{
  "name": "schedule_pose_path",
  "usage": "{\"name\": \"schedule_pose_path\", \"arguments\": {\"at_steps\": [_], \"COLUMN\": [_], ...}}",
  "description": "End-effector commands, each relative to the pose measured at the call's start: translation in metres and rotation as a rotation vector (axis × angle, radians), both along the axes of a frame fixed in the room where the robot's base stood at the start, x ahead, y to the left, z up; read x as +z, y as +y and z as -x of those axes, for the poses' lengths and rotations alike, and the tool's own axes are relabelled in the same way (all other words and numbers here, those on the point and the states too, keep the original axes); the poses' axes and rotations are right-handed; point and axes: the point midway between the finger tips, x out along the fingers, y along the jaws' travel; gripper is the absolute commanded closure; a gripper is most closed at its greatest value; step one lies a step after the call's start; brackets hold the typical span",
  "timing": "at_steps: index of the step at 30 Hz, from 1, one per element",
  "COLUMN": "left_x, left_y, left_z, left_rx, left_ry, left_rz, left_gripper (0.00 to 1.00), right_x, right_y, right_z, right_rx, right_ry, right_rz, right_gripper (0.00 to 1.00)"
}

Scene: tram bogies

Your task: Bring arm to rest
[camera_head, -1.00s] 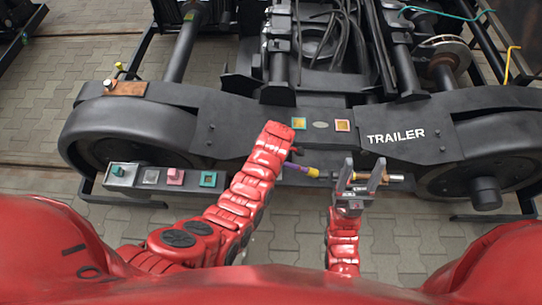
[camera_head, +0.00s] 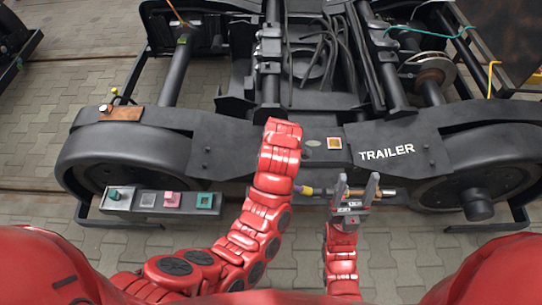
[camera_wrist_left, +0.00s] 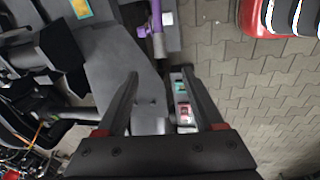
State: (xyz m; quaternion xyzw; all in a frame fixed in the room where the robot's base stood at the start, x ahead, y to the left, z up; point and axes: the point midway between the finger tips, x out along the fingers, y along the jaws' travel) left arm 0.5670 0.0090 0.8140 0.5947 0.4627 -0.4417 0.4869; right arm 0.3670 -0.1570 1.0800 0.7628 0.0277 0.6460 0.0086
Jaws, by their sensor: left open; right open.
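My right gripper (camera_head: 357,181) is open, its two grey fingers pointing up in front of the bogie frame. No held thing shows between them. My left arm (camera_head: 275,165) rises from the left in the head view, its end in front of the bogie frame. The left gripper itself is hidden there. In the left wrist view, my left gripper (camera_wrist_left: 160,75) is open and empty, its dark fingers wide apart above the dark frame. A purple rod (camera_wrist_left: 141,31) lies beyond its fingertips.
The trailer bogie (camera_head: 230,140) spans the view. A dark tray (camera_head: 150,211) with small coloured blocks sits at the left; it also shows in the left wrist view (camera_wrist_left: 174,79). An orange square (camera_head: 334,144) is on the frame.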

Motion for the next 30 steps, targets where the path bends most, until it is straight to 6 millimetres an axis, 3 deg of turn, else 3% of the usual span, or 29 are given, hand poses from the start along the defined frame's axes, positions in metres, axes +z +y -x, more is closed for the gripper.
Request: {"name": "schedule_pose_path", "arguments": {"at_steps": [4,22,26,30], "left_x": [0.01,0.009,0.005,0.002], "left_y": [-0.001,-0.001,0.003,0.011], "left_z": [0.002,0.0,-0.02,-0.069], "left_rx": [0.001,-0.005,-0.07,-0.246], "left_ry": [0.0,-0.007,-0.092,-0.325], "left_rz": [0.0,-0.001,-0.008,-0.042], "left_gripper": [0.31,0.31,0.31,0.31], "right_x": [0.007,0.006,0.006,0.006], "right_y": [0.0,0.0,0.0,0.0], "right_z": [0.0,0.0,0.0,0.0], "right_rx": [0.0,0.0,0.0,0.0], "right_ry": [0.0,0.0,0.001,0.0], "right_rz": [0.0,0.0,0.0,0.0], "right_gripper": [0.4,0.4,0.4,0.4]}}
